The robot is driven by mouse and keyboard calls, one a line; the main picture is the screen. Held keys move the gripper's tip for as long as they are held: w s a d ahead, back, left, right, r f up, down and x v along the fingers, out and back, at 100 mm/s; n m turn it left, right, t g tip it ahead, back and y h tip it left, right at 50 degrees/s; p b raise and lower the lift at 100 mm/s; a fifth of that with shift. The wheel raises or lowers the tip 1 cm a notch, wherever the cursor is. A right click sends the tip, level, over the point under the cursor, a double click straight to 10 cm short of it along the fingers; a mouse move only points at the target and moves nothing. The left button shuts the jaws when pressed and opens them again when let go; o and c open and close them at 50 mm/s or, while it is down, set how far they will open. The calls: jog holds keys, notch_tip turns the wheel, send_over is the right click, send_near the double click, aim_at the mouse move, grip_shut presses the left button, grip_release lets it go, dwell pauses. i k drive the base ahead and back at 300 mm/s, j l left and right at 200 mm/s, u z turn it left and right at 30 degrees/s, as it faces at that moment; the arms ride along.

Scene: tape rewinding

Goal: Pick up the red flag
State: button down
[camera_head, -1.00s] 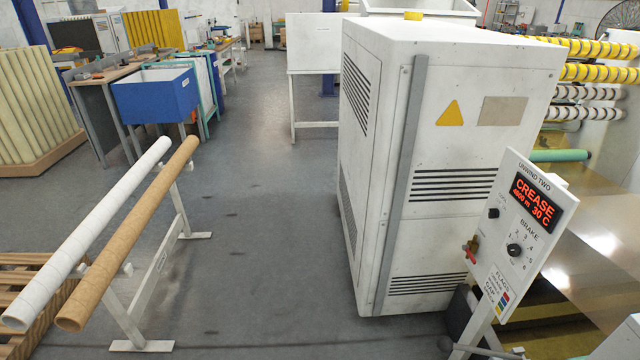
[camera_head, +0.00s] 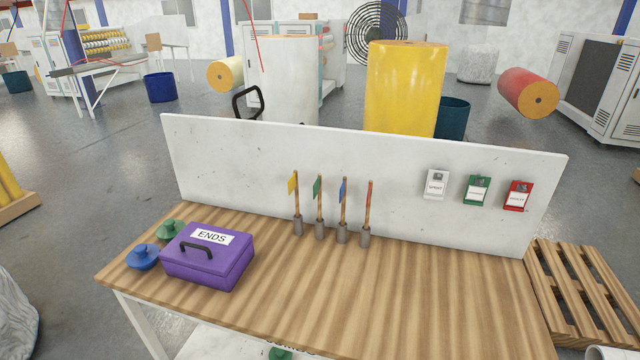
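The red flag (camera_head: 369,192) is the rightmost of several small flags on wooden sticks. It stands upright in a grey cylindrical holder (camera_head: 365,237) on the wooden table (camera_head: 300,305), in front of a white back panel (camera_head: 240,160). Its red part shows as a narrow strip near the top of the stick. To its left stand a blue flag (camera_head: 343,188), a green flag (camera_head: 317,187) and a yellow flag (camera_head: 293,184), each in its own grey holder. My gripper is not in view.
A purple box labelled ENDS (camera_head: 208,257) sits at the table's left, beside a blue knobbed piece (camera_head: 142,257) and a green one (camera_head: 170,231). White, green and red tag holders (camera_head: 477,190) hang on the panel. A wooden pallet (camera_head: 590,295) lies right. The table's middle and right are clear.

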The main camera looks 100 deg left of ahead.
aim_at(370, 184)
jog(key=u, duration=0.5)
jog(key=j+u, duration=0.1)
jog(key=u, duration=0.85)
jog(key=j+u, duration=0.1)
jog(key=u, duration=0.85)
jog(key=i, duration=0.05)
